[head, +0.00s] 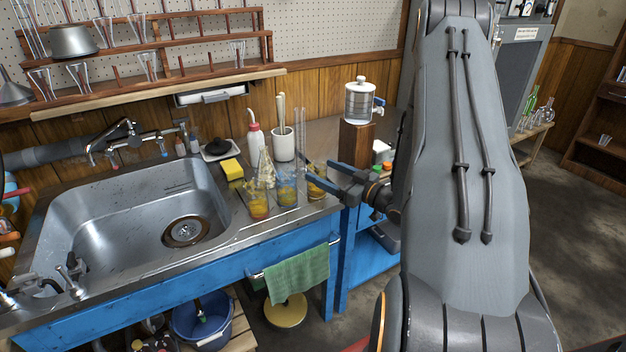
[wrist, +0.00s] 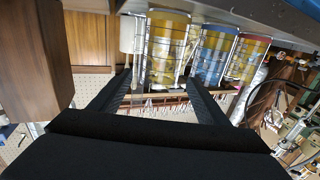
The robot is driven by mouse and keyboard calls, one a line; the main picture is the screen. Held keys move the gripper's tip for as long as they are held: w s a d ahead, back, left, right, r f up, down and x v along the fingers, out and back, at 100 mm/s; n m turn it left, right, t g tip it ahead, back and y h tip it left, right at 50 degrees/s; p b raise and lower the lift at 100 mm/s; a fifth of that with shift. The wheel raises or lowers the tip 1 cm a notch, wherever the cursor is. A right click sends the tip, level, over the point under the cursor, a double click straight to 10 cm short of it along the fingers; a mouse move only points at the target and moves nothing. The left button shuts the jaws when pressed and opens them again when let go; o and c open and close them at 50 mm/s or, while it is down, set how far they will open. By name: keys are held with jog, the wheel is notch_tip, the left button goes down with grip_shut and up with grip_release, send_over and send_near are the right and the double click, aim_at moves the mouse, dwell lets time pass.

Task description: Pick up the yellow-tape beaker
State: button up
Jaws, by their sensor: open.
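The yellow-tape beaker (head: 317,188) stands at the right end of a row of three beakers on the counter, by its right edge. In the wrist view, which looks upside down, the yellow-tape beaker (wrist: 166,50) is nearest and lies between the finger lines. My gripper (head: 308,171) is open with its fingers level, reaching in from the right at the beaker. In the wrist view my gripper (wrist: 160,80) has one finger on each side of the beaker's line; contact cannot be told. One finger partly hides the beaker in the head view.
A blue-tape beaker (head: 287,190) and a red-tape beaker (head: 258,207) stand left of it. Behind are a flask (head: 266,171), a white pot (head: 283,146) with tools and glass tubes. A wooden block (head: 356,143) bears a metal canister. The sink (head: 150,215) is at left.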

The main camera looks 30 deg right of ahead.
aim_at(310, 165)
jog(key=p+x, duration=0.1)
jog(key=x, duration=0.6)
jog(key=shift+w+a+f, duration=0.1)
jog(key=shift+w+f, duration=0.05)
jog(key=shift+f, duration=0.05)
jog(key=shift+c, duration=0.3)
jog(key=c, duration=1.2)
jog(key=shift+r, duration=0.15)
